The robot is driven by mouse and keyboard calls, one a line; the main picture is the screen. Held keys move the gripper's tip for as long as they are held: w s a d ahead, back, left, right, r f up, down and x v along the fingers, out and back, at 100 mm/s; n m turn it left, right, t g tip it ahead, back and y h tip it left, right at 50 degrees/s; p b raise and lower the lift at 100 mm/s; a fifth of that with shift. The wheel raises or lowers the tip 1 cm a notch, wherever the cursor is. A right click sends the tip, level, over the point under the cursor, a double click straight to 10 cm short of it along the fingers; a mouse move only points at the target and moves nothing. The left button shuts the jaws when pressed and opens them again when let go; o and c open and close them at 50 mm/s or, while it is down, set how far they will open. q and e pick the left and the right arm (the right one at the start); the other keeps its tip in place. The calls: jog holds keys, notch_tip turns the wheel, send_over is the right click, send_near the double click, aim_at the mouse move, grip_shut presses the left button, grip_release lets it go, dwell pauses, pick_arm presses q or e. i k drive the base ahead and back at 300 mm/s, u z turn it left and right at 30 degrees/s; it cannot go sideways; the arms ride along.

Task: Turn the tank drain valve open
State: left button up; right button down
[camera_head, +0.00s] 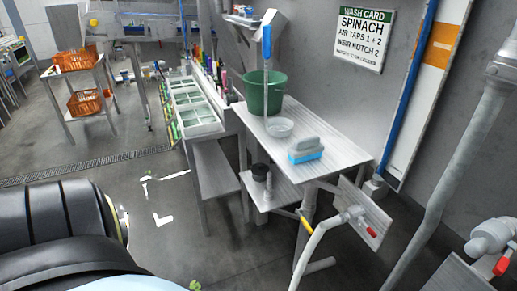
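A valve (357,216) with a small red handle sits on a tilted grey plate (366,206) right of the grey work table, with a pale pipe (312,245) curving down from it. A second valve (490,237) with a red handle (502,265) is at the lower right, cut by the picture edge. A yellow lever (306,225) shows beside the table's leg. I cannot tell which of these is the tank drain valve, or whether it is open. No tank is clearly visible. Neither gripper is in view; a black part of my arm fills the lower left.
A wash card (362,38) hangs on the wall. Thick pipes (445,170) rise at right. Orange crates (86,103) stand far left. Floor left of the table is mostly clear.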

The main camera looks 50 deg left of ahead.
aim_at(305, 224)
jog(key=u, duration=1.4)
jog(key=i, duration=0.3)
jog(key=z, duration=0.35)
